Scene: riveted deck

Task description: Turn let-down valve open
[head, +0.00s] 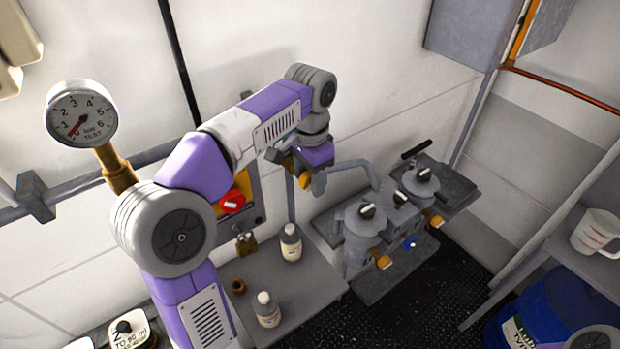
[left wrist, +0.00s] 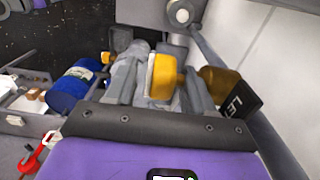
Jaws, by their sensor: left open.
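The let-down valve shows in the left wrist view as a yellow-orange handle (left wrist: 163,78), beside a dark tag (left wrist: 240,101) reading "LE…". My left gripper (left wrist: 158,90) is open, with one grey finger on each side of the handle; I cannot tell if they touch it. In the head view my left gripper (head: 318,178) is at the wall end of the purple arm, and the valve there is mostly hidden behind the wrist. A pressure gauge (head: 82,114) on a brass stem stands at the left, its red needle near the low end. My right gripper is out of view.
Below the arm are a red knob (head: 232,202), a padlock (head: 246,243) and two bottles (head: 290,244) on a grey shelf (head: 318,284). Grey pump-like units (head: 366,222) stand to the right. A blue drum (head: 550,305) and a white jug (head: 596,232) are far right.

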